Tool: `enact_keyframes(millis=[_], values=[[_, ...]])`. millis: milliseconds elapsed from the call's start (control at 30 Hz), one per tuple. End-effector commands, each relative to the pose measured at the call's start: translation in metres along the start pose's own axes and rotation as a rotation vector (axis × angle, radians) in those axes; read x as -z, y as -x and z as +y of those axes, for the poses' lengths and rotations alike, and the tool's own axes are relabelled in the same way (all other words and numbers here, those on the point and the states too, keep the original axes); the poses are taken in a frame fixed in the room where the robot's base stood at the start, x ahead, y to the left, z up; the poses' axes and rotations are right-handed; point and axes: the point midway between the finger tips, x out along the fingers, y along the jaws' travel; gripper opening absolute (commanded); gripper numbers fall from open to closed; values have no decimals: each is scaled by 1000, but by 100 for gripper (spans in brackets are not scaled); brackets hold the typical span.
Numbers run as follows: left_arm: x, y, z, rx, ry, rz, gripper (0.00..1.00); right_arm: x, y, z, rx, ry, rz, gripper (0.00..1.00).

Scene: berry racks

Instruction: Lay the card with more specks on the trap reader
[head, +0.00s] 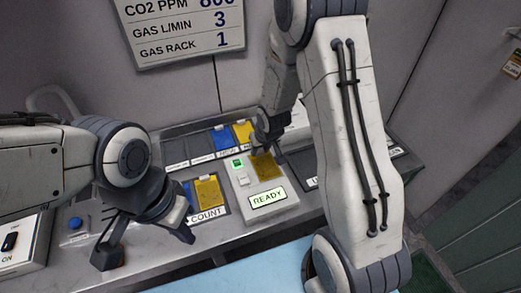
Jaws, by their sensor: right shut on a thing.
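The trap reader (243,189) is a pale box on the bench with a green light and a lit READY panel (268,198). A dark yellow card (265,168) is at the reader's upper face. My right gripper (264,140) is just behind this card, shut on it; I cannot tell whether the card touches the reader. Another yellow card (208,191) lies in the tray marked COUNT, left of the reader. Specks are too small to compare. My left gripper (148,244) is open and empty over the bench's front left.
A blue card (222,138) and a yellow card (243,131) sit in the rack behind the reader. Another blue piece (187,190) is beside the COUNT card. A wall sign (185,25) hangs above.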

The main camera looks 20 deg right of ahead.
Motion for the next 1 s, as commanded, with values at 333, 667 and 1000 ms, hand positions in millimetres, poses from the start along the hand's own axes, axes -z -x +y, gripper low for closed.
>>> enact_keyframes(millis=[333, 667, 1000], values=[[0, -2, 0, 0, 0, 0, 0, -1, -2, 0, 0, 0, -1, 68], [0, 10, 1, 0, 0, 0, 0, 2, 27, 0, 0, 1, 3, 68], [3, 54, 4, 0, 0, 0, 0, 3, 102, 0, 0, 0, 1, 68]])
